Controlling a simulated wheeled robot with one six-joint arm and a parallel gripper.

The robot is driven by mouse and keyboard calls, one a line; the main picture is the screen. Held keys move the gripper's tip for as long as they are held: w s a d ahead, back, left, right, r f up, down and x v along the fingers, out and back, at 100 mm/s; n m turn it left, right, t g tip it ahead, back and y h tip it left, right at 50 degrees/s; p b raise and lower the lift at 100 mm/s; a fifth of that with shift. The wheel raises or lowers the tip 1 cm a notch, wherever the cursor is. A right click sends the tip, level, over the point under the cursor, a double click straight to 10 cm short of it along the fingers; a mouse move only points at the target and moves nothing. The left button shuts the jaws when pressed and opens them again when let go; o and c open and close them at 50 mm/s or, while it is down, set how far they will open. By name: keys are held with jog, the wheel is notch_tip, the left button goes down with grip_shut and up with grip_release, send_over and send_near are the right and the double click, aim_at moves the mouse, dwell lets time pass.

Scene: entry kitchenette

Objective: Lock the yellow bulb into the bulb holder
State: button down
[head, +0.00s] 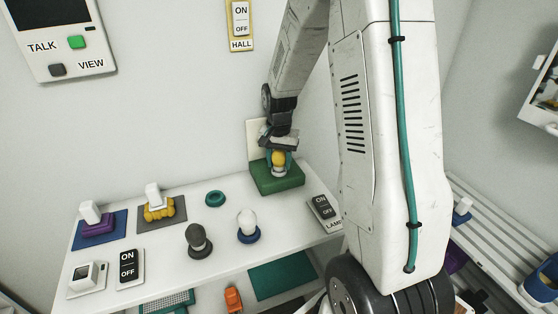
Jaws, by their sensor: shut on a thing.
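The yellow bulb (278,158) is upright at the back right of the white table. My gripper (279,152) comes down from above and is shut on it. The bulb holder is a green block (277,178) with a pale upright plate (254,137) behind it. A pale metallic socket or bulb base (279,171) shows between the yellow bulb and the green block. I cannot tell how far the bulb sits in the socket. My fingers hide part of the bulb.
A white bulb (247,222) stands on a blue base, a dark grey bulb (198,240) beside it. A teal ring (215,198) lies behind them. A LAMP switch (323,211) is right of the holder. Purple (97,222) and yellow (159,207) items stand on mats at left.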

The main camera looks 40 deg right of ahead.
jog(key=shift+s+f, duration=0.1)
jog(key=shift+m, duration=0.5)
jog(key=c, duration=0.7)
grip_release()
jog(key=shift+c, duration=0.2)
notch_tip(320, 180, up, 8)
jog(key=shift+f, duration=0.1)
